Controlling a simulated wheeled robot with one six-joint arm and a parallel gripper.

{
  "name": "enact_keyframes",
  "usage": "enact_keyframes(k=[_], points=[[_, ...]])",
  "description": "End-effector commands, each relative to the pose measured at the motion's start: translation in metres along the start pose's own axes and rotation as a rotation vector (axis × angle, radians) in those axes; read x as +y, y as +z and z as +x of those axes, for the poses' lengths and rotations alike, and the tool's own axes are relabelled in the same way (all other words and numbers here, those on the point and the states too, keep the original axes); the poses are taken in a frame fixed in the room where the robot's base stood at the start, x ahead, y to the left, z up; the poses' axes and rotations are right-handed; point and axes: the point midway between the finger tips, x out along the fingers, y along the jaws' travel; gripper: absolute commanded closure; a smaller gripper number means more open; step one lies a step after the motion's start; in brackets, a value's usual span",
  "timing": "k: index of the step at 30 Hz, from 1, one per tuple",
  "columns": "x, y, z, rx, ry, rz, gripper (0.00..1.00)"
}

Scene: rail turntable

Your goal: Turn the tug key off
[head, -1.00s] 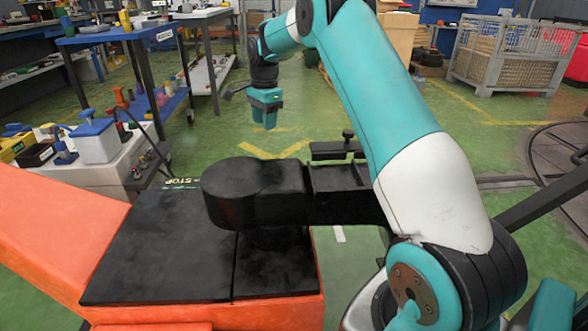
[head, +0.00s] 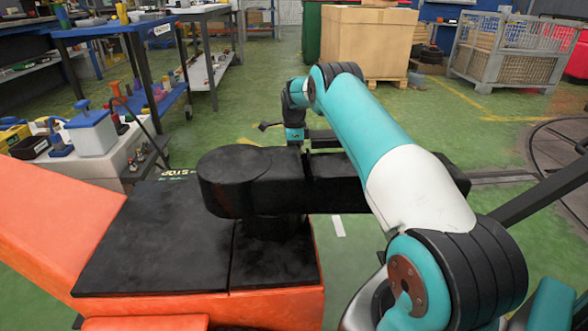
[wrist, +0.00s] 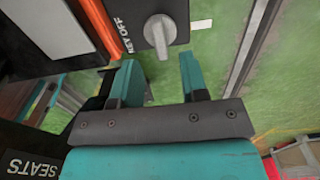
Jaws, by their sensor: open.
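The tug (head: 200,308) is orange with black tops, and its key is hidden from the head view. In the wrist view, the grey key knob (wrist: 159,34) sits on a black panel (wrist: 182,12) beside a "KEY OFF" label (wrist: 125,22). The knob's grip ridge runs roughly up and down in the picture. My gripper (wrist: 160,64) is open and empty. Its two teal fingertips point toward the knob, one on each side of its line, with the knob beyond them; contact is not visible.
A blue workbench (head: 110,28) and a table with a white-and-blue container (head: 92,133) stand at the left. A cardboard box (head: 368,45) and a wire cage (head: 510,55) stand at the back. Green floor is clear between them and the tug.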

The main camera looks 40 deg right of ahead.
Motion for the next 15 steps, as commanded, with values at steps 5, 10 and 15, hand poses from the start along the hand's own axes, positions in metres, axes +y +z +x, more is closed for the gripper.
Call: enact_keyframes(k=[5,10,15], points=[[0.0,0.0,0.034,0.0,-0.001,-0.001,0.6],[0.0,0.0,0.047,0.0,-0.001,-0.001,0.6],[-0.001,0.0,0.049,0.0,-0.002,-0.001,0.6]])
